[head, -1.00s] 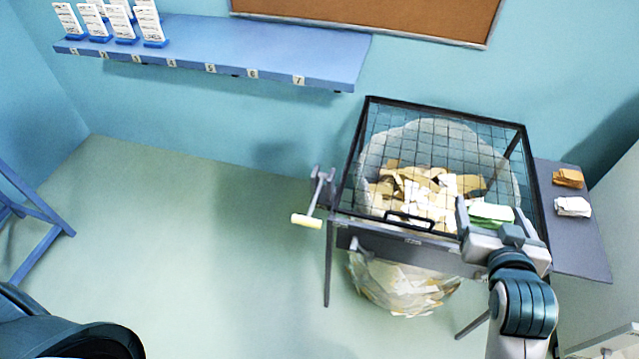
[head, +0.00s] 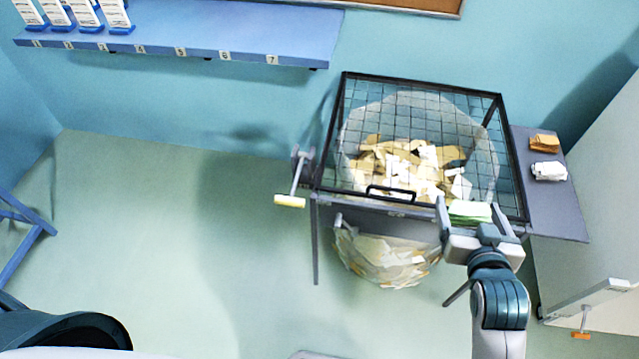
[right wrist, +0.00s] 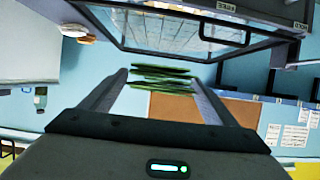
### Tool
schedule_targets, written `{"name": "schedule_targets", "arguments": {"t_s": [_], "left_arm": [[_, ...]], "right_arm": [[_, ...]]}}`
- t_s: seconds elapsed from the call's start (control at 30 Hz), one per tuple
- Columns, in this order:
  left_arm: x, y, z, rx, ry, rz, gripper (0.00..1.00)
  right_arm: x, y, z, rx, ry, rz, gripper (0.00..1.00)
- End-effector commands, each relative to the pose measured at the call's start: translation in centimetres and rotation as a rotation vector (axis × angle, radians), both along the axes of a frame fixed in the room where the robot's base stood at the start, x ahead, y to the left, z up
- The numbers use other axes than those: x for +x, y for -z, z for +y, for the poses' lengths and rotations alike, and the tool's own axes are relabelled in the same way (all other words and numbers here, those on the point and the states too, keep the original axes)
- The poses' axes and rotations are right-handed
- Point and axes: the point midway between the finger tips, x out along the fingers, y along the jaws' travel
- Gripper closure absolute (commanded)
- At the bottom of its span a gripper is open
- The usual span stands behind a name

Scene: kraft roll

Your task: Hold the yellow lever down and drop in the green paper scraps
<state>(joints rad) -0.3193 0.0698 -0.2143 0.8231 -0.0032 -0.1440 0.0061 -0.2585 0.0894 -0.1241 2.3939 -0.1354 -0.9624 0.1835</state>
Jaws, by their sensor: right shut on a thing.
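The yellow lever (head: 290,201), a pale yellow grip on a grey arm, sticks out at the left side of the bin frame. Nothing touches it. The mesh lid (head: 415,125) lies shut over a clear bag (head: 485,135) holding tan and white scraps. My right gripper (head: 470,212) is shut on the green paper scraps (head: 470,210) at the lid's front right edge. In the right wrist view the green scraps (right wrist: 160,76) sit between the fingers, with the lid's black handle (right wrist: 225,35) beyond. Whether they touch the lid I cannot tell. My left gripper is out of view.
A grey side shelf (head: 560,215) right of the bin holds an orange-brown bundle (head: 544,142) and a white bundle (head: 549,171). A numbered blue wall shelf (head: 200,45) is at upper left. A pale cabinet (head: 605,190) stands at right. The floor left of the bin is clear.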

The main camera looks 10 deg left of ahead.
Motion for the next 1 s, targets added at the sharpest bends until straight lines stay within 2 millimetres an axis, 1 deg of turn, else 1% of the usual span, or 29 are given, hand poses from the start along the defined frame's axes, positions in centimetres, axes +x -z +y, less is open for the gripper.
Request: {"name": "schedule_targets", "arguments": {"t_s": [0.03,0.2,0.37,0.57,0.83,0.87,0.9,0.97,1.0], "left_arm": [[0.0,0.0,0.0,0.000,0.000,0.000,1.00],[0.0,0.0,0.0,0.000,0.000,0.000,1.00],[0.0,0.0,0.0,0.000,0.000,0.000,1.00],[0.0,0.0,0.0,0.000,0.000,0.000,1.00],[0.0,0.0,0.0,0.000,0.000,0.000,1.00],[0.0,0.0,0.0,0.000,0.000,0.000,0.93],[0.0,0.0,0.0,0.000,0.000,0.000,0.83],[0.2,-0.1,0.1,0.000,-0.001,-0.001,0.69],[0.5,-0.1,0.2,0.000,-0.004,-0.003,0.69]], "right_arm": [[-0.5,0.9,-0.3,-0.001,0.001,0.006,0.40],[-1.5,3.0,-1.0,0.000,0.001,0.004,0.40],[-2.1,4.3,-1.3,0.001,0.000,0.002,0.40],[-2.3,4.9,-1.5,0.001,0.000,-0.001,0.40],[-2.4,4.9,-1.6,0.001,0.000,-0.001,0.40],[-2.3,4.9,-1.6,0.001,0.000,-0.001,0.40],[-2.3,4.9,-1.6,0.000,0.000,-0.001,0.40],[-2.3,4.9,-1.6,0.000,0.000,-0.001,0.40],[-2.3,4.9,-1.6,0.000,0.000,-0.001,0.40]]}}
